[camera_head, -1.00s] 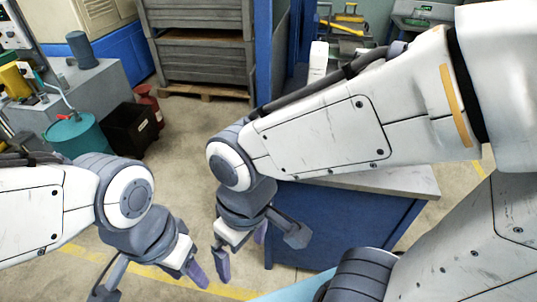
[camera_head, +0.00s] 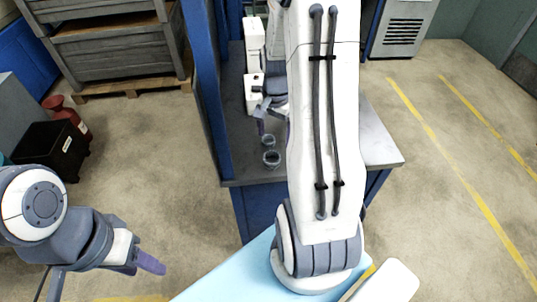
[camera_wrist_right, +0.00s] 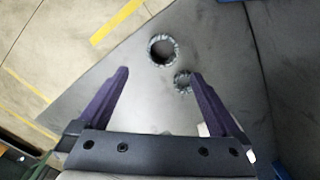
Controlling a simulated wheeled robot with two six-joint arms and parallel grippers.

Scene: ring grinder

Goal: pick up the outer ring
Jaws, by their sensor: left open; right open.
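Two toothed dark metal rings lie apart on the grey tabletop. The larger one, which looks like the outer ring (camera_wrist_right: 150,50) (camera_head: 272,165), is farther from my right wrist camera and nearer the table's front edge in the head view. The smaller ring (camera_wrist_right: 177,84) (camera_head: 268,146) lies close beside it. My right gripper (camera_wrist_right: 159,72) (camera_head: 274,120) is open and empty, above the table. In the right wrist view the larger ring shows beyond the fingertips, and the smaller ring is near the right fingertip. My left gripper (camera_head: 105,280) is open and empty, away from the table.
The grey tabletop (camera_head: 378,145) sits on a blue cabinet, with a blue post (camera_head: 203,90) at its left. My right arm hides much of the table. Crates (camera_head: 105,50), a black bin (camera_head: 48,150) and a red object stand on the floor at the left.

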